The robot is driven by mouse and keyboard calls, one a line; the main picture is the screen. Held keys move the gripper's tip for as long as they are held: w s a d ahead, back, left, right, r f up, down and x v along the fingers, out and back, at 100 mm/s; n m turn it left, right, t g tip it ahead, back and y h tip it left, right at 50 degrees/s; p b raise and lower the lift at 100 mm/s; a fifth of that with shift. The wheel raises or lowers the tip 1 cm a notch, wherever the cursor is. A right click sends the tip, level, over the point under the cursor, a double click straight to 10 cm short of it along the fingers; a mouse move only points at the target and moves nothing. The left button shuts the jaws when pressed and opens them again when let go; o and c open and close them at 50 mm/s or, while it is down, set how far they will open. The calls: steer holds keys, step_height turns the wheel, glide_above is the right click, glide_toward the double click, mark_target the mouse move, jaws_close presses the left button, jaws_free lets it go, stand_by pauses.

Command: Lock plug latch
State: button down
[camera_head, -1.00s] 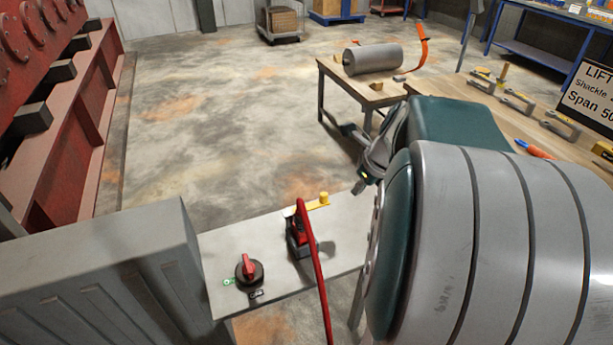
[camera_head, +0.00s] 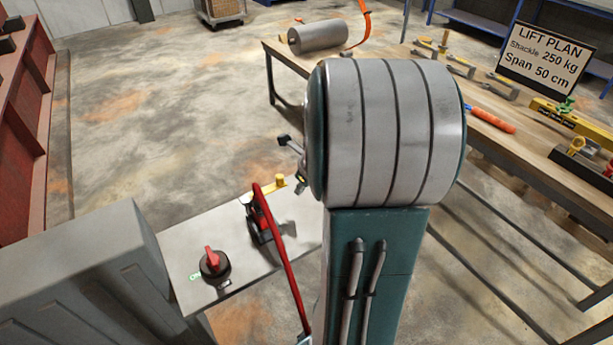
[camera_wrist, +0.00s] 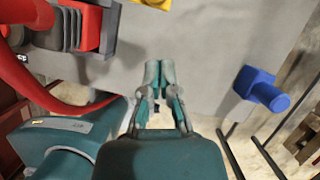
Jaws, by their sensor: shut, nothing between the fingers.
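A red and black plug (camera_head: 259,215) with a thick red cable sits on the light grey panel (camera_head: 190,250). A yellow latch piece (camera_head: 279,181) is beside its far end. In the wrist view the plug (camera_wrist: 72,28) is at the upper left, and a yellow part (camera_wrist: 152,3) is cut off by the top edge. A blue peg-like handle (camera_wrist: 265,90) is at the right of the panel; my arm hides that area in the head view. My gripper (camera_wrist: 159,70) is shut and empty over the panel, between plug and blue handle, apart from both.
A red rotary switch (camera_head: 213,262) is on the panel's near left, beside a grey cabinet (camera_head: 85,270). A wooden workbench (camera_head: 520,140) with tools and a lift plan sign (camera_head: 543,62) stands at right. The floor beyond the panel is clear.

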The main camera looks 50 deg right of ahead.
mark_target(284, 182)
steer(key=w, duration=0.4)
steer(key=shift+a+r, duration=0.15)
steer(key=shift+w+n, duration=0.25)
steer(key=shift+n, duration=0.15)
steer(key=shift+w+d+n+y, duration=0.25)
steer(key=shift+d+n+y, duration=0.05)
steer(key=shift+n, duration=0.1)
steer(key=w+a+n+g+y, duration=0.2)
steer(key=w+n+g+y, duration=0.1)
steer(key=w+n, duration=0.8)
steer(key=shift+w+a+n+g, duration=0.15)
steer(key=shift+a+n+g, duration=0.35)
steer(key=shift+n, duration=1.5)
steer(key=shift+d, duration=0.1)
